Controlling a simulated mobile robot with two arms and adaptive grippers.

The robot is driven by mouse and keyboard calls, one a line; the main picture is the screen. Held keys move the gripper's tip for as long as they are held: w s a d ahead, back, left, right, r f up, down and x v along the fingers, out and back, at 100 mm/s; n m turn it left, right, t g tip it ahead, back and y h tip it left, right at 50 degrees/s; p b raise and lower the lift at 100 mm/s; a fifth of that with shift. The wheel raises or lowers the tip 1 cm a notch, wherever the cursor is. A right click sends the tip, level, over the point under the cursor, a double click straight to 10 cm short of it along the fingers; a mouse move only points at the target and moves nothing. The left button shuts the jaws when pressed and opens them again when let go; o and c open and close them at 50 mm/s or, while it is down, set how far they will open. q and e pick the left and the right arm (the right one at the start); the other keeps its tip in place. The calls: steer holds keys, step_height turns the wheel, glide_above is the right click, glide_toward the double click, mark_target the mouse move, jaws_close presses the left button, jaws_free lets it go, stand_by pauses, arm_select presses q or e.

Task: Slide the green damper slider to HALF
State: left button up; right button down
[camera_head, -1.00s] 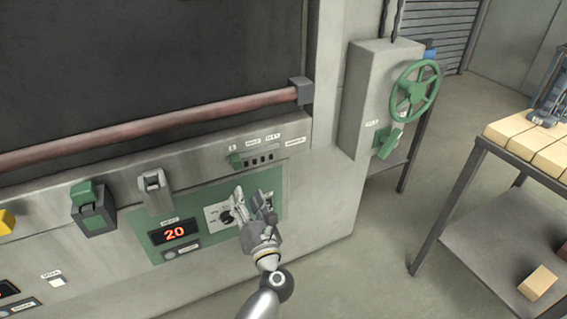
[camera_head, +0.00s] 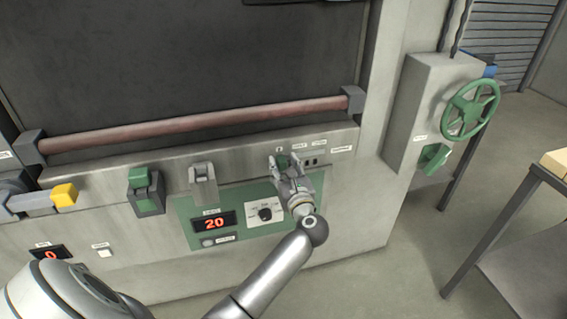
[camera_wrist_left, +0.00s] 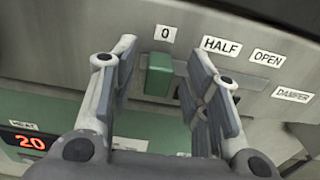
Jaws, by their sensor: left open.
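The green damper slider (camera_wrist_left: 159,75) sits under the "0" label (camera_wrist_left: 165,33), at the left end of its slot. The HALF label (camera_wrist_left: 221,46) is to its right, then the OPEN label (camera_wrist_left: 267,58) and the DAMPER label (camera_wrist_left: 292,94). In the left wrist view my left gripper (camera_wrist_left: 165,75) is open, with one finger on each side of the slider; I cannot tell whether either finger touches it. In the head view my left gripper (camera_head: 283,162) is at the slider and covers most of it. My right gripper is not in view.
A horizontal red-brown bar (camera_head: 200,122) runs above the panel. A grey latch (camera_head: 203,180) and a green switch (camera_head: 145,190) are to the left. A green handwheel (camera_head: 470,108) is at the right.

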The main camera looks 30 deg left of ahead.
arm_select(q)
steer(key=shift+w+a, duration=0.25)
steer(key=shift+a, duration=0.05)
jaws_close()
steer(key=shift+w+d+f+b, duration=0.2)
steer(key=shift+w+d+b, duration=0.15)
steer(key=shift+b, duration=0.2)
steer(key=w+d+b, duration=0.3)
steer(key=shift+w, duration=0.2)
steer(key=shift+w+d+r+b, duration=0.1)
steer(key=shift+w+d+b, duration=0.05)
steer(key=shift+b, duration=0.15)
